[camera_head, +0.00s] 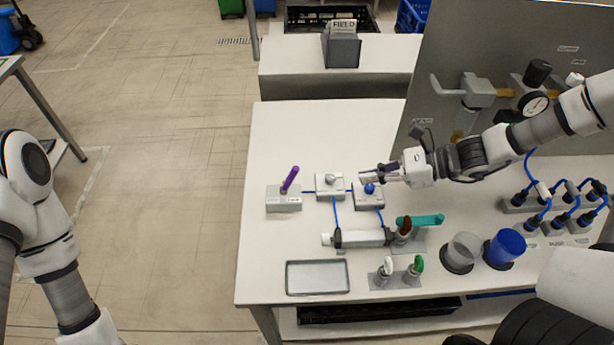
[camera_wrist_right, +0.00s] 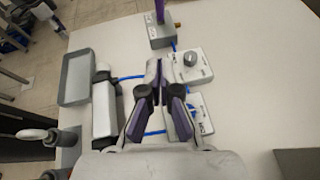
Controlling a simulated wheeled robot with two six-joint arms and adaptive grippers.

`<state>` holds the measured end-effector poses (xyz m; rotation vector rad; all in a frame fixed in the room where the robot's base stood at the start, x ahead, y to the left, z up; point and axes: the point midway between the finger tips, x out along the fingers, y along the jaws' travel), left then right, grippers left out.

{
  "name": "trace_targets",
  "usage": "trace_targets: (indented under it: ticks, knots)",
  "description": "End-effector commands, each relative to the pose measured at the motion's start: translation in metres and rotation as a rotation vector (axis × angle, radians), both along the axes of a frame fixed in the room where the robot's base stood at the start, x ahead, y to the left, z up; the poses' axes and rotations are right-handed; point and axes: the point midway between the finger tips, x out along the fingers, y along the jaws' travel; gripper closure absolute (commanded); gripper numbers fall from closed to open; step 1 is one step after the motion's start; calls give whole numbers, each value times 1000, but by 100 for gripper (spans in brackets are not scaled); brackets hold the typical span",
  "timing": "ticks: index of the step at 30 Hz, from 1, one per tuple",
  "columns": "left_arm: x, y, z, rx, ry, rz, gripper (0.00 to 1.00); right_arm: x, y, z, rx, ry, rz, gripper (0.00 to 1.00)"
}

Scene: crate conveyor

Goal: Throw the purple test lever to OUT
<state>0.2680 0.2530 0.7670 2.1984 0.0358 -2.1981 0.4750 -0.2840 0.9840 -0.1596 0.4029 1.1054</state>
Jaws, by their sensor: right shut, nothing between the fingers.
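The purple test lever (camera_head: 290,178) stands up from a grey base block (camera_head: 284,203) at the left of the white table, leaning slightly right in the head view. In the right wrist view the lever (camera_wrist_right: 160,10) and its block (camera_wrist_right: 160,38) are at the top, with the lever's upper end cut off. My right gripper (camera_head: 366,176) is shut and empty, above the box with the blue knob, to the right of the lever and apart from it. It also shows in the right wrist view (camera_wrist_right: 158,75). My left arm is at the left edge; its gripper is out of frame.
Between gripper and lever stands a box with a grey knob (camera_head: 330,190). The box with the blue knob (camera_head: 369,200) is under my gripper. A white cylinder (camera_head: 360,238), a teal handle (camera_head: 420,220) and a grey tray (camera_head: 318,291) lie nearer. The table behind the lever is clear.

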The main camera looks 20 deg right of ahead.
Motion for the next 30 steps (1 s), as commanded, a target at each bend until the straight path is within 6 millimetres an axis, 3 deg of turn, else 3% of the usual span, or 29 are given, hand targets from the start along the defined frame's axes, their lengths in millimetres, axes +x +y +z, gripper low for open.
trace_targets:
  ticks: [5,10,17,18,24,30]
  knots:
    - [0,0,-11,0,-1,0,49,6,16,-11,-4,5,6,100]
    - [0,0,-19,0,-1,0,49,18,44,-24,-8,6,7,100]
    - [0,0,-15,0,-1,0,49,37,86,-40,-8,4,8,100]
    - [0,0,-8,0,-1,0,49,42,92,-32,-6,0,7,100]
    - [0,0,1,0,-1,0,49,53,112,-23,-4,1,3,100]
    - [0,0,0,0,-1,0,49,55,115,-24,-2,1,0,100]
